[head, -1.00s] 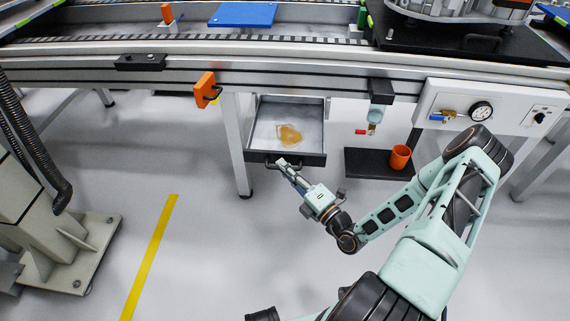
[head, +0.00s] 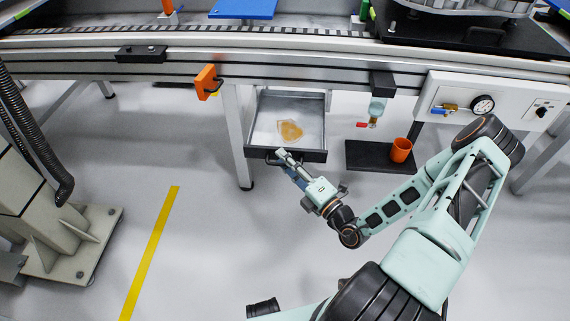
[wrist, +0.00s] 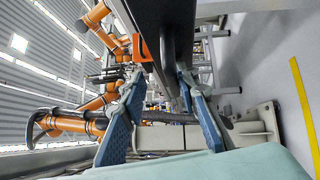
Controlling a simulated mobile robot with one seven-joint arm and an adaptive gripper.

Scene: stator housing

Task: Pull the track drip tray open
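The track drip tray (head: 315,110) is a grey metal drawer with a dark front. It stands pulled out under the track, with an amber puddle (head: 290,131) on its floor. My gripper (head: 279,158) is at the left part of the tray's front, by the black handle (head: 262,156). In the wrist view my gripper (wrist: 160,82) has its two blue-grey fingers spread apart. The dark handle (wrist: 185,92) shows between them, nearer the right finger. A gap is visible on the left finger's side, and whether the right finger touches the handle is unclear.
An orange cup (head: 401,150) stands on a black shelf (head: 366,155) right of the tray, below a small valve with a red lever (head: 363,125). A table leg (head: 240,145) is close on the left. The floor in front is clear, with a yellow line (head: 150,255).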

